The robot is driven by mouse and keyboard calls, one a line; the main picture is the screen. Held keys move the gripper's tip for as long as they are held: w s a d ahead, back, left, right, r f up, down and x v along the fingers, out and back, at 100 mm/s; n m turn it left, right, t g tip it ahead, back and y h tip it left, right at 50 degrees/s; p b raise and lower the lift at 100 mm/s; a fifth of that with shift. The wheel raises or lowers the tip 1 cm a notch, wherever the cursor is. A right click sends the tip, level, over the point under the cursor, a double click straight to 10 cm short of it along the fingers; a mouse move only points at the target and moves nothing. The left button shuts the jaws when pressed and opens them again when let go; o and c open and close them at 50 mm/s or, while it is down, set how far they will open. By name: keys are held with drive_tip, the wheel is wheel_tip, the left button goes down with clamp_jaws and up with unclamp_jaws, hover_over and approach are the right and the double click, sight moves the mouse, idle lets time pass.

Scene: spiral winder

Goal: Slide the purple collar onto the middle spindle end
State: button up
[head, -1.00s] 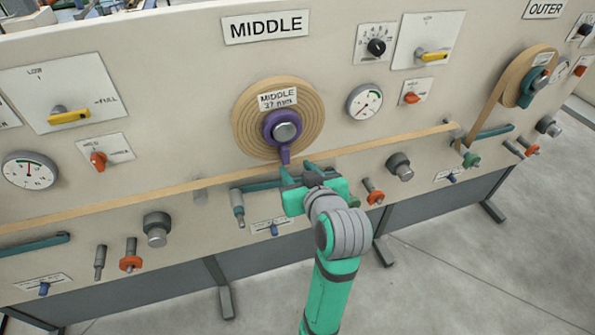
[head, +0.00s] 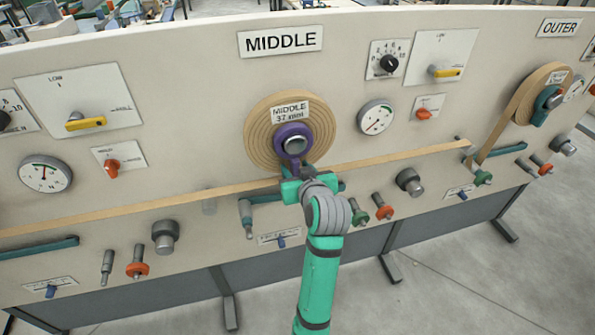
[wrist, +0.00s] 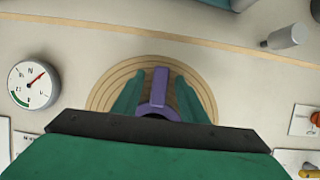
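The purple collar (head: 292,138) sits around the grey middle spindle end (head: 296,145), in front of the tan wound coil (head: 259,150) under the MIDDLE sign. Its tab points down. In the wrist view the collar (wrist: 160,87) shows with its tab between my two green fingers, with a gap on each side. My gripper (wrist: 158,90) is open around the tab. In the head view my gripper (head: 297,176) is just below the collar, and its fingertips are partly hidden. How far the collar sits along the spindle cannot be told.
A tan strip (head: 400,152) runs across the panel close to my gripper. A gauge (head: 376,117) is right of the coil. A teal-handled lever (head: 246,215), a red knob (head: 384,212) and a grey knob (head: 409,181) stick out below the strip.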

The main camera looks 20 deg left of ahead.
clamp_jaws()
drive_tip(key=shift+w+a, duration=0.25)
drive_tip(key=shift+w, duration=0.1)
idle(0.4)
unclamp_jaws()
drive_tip(key=o, duration=0.5)
